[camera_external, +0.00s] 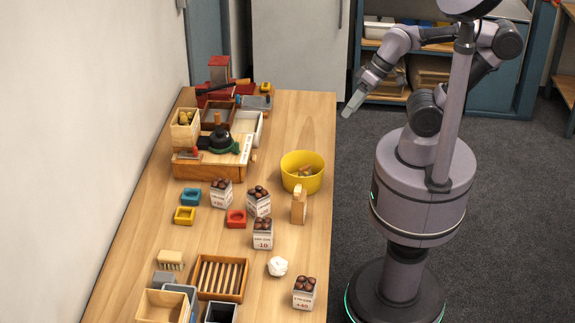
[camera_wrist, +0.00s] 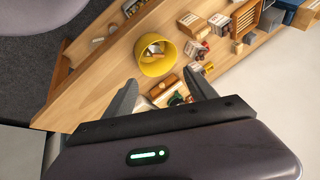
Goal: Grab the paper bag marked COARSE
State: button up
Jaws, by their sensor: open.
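Several small white packets with brown chestnuts on top stand on the wooden table in the external view: one at the left (camera_external: 221,199), one beside it (camera_external: 259,209), one nearer (camera_external: 263,241) and one at the front (camera_external: 304,299). Their print is too small to tell which says COARSE. A tan upright piece (camera_external: 299,207), possibly a folded paper bag, stands below the yellow bucket; I see no word on it. My gripper (camera_external: 352,104) is raised beyond the table's right edge, apart from all of them. In the wrist view its fingers (camera_wrist: 161,78) are spread and empty.
A yellow bucket (camera_external: 302,181) holds tan pieces. Small coloured trays (camera_external: 185,215), a slatted wooden tray (camera_external: 200,292), a brush (camera_external: 171,260) and a white crumpled lump (camera_external: 277,266) lie about. Wooden boxes and tools fill the far end. The table's (camera_external: 300,125) far right part is clear.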

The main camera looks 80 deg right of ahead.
jog(key=w+a+r+n+g+p, duration=0.1)
jog(key=w+a+r+n+p, duration=0.1)
jog(key=w+a+r+n, duration=0.15)
jog(key=n+g+h+p, duration=0.2)
jog(key=n+g+p, duration=0.35)
jog(key=n, duration=1.25)
send_over(299, 201)
jog(key=d, duration=0.2)
notch_tip(299, 201, down, 8)
jog(key=shift+t, duration=0.35)
jog(key=f+b, duration=0.2)
jog(key=f, duration=0.4)
jog(key=f+b, duration=0.2)
jog(key=f, duration=0.4)
jog(key=shift+s+d, duration=0.15)
jog(key=shift+s, duration=0.05)
jog(key=f+b, duration=0.1)
jog(key=f, duration=0.1)
jog(key=f+b, duration=0.1)
jog(key=f, duration=0.1)
jog(key=f+b, duration=0.1)
jog(key=shift+w+d+f, duration=0.15)
jog(key=shift+w+f, duration=0.15)
jog(key=shift+f, duration=0.1)
jog(key=shift+r, duration=0.15)
grip_shut()
